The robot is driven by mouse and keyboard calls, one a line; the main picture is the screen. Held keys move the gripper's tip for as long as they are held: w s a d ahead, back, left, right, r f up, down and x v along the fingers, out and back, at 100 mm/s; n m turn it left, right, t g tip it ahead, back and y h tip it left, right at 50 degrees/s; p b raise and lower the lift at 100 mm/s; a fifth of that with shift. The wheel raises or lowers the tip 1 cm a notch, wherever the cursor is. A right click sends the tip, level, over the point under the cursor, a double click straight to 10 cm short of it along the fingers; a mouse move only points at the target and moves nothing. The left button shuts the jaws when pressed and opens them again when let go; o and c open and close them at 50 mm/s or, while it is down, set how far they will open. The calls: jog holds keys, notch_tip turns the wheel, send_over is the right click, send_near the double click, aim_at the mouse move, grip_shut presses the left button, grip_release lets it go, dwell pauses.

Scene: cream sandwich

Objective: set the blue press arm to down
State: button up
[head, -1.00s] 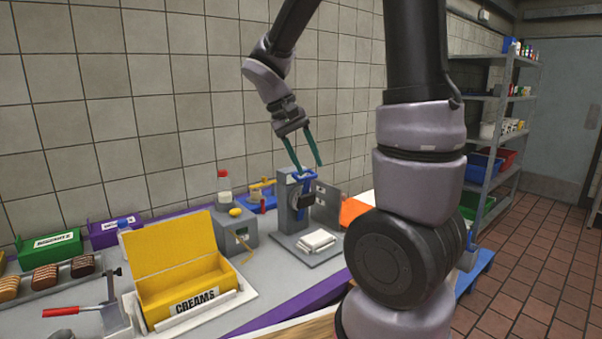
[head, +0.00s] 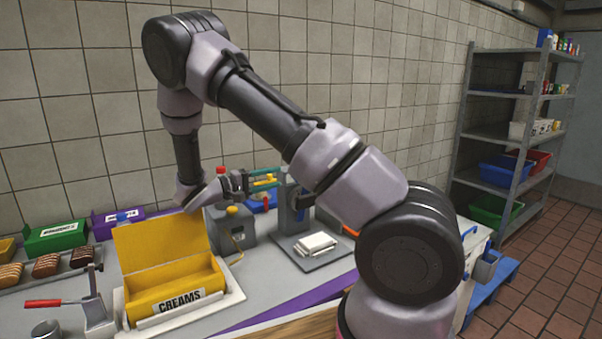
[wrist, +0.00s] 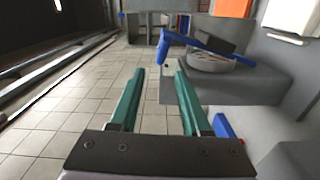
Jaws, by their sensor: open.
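The grey press (head: 290,208) stands on the counter by the wall, its flat base plate (head: 318,262) holding a stack of white squares (head: 316,244). In the head view its blue arm is mostly hidden behind my arm. In the wrist view the blue press arm (wrist: 175,39) shows just beyond my fingertips, with a crosswise grip and a bar running right to the press head (wrist: 208,61). My gripper (head: 279,180) has teal fingers pointing right towards the press in the head view. It is open and empty; in the wrist view the fingertips (wrist: 158,68) are spread apart.
A yellow CREAMS box (head: 176,290) stands open at the front left, with a red-handled tool (head: 95,305) beside it. A grey box (head: 236,232) with a yellow knob is left of the press. The tiled wall is close behind. Shelves (head: 520,130) stand at the right.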

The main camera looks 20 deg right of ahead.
jog(key=d, duration=0.3)
jog(key=w+d, duration=0.1)
jog(key=d, duration=0.2)
jog(key=w+d, duration=0.1)
jog(key=d, duration=0.3)
grip_shut()
dwell(1.2)
